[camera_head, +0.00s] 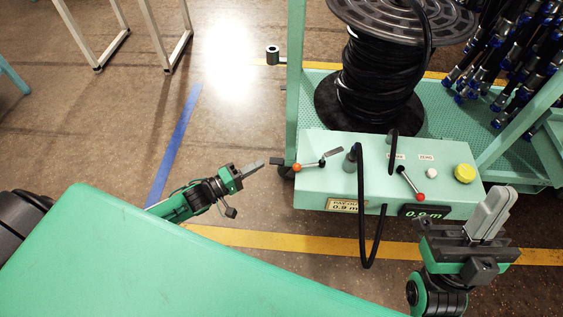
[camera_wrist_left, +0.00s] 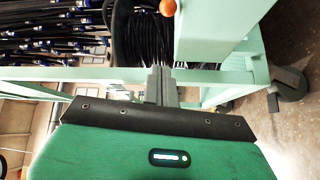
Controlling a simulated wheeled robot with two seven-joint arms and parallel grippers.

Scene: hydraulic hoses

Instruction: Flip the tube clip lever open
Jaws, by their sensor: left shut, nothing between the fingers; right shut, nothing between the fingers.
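A pale green machine box (camera_head: 320,190) carries a lever with an orange knob (camera_head: 296,167) at its left end and a lever with a red knob (camera_head: 420,197) further right. I cannot tell for certain which is the tube clip lever. A black hose (camera_head: 362,215) hangs in a loop over the box front. My left gripper (camera_head: 254,167) is shut and empty, just left of the box and the orange knob, apart from it. The left wrist view shows its shut fingers (camera_wrist_left: 161,86) and the orange knob (camera_wrist_left: 168,8) at the top edge. My right gripper (camera_head: 489,214) is shut and empty near the box's right front corner.
A large hose reel (camera_head: 375,90) stands behind the box. Several hoses with blue fittings (camera_head: 500,60) hang at the upper right. A yellow cap (camera_head: 465,173) and a white button (camera_head: 432,173) sit on the box.

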